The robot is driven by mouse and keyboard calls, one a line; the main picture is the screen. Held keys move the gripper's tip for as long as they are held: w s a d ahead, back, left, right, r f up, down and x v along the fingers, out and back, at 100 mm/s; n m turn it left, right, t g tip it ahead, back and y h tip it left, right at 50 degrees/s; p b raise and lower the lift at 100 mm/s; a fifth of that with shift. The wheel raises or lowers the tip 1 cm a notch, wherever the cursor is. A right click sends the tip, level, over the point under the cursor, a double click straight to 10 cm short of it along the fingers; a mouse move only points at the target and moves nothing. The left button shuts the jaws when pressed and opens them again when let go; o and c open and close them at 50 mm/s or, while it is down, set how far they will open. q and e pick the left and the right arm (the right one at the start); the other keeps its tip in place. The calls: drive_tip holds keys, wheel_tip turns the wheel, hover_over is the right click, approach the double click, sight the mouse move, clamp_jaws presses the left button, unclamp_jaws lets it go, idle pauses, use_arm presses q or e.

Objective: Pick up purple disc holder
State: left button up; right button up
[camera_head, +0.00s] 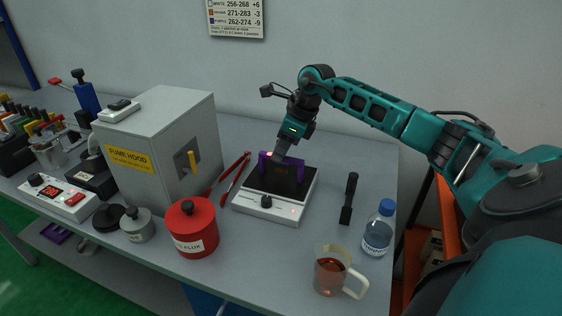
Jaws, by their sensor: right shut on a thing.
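The purple disc holder (300,166) is a small purple frame with legs. It shows at the back part of the black-topped hot plate (268,213), at or just above its surface; I cannot tell whether it touches. My right gripper (280,155) reaches down from above and is shut on the purple disc holder, hiding part of its middle. An orange glint shows beside the gripper at the holder's left end. My left gripper is not in view.
The grey fume hood (185,115) stands left of the plate, with red tongs (235,172) between. A red flux pot (192,230) stands front left. A black-handled tool (349,200), a water bottle (378,228) and a glass mug (330,270) stand right.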

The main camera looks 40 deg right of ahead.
clamp_jaws()
drive_tip(key=shift+r, duration=0.1)
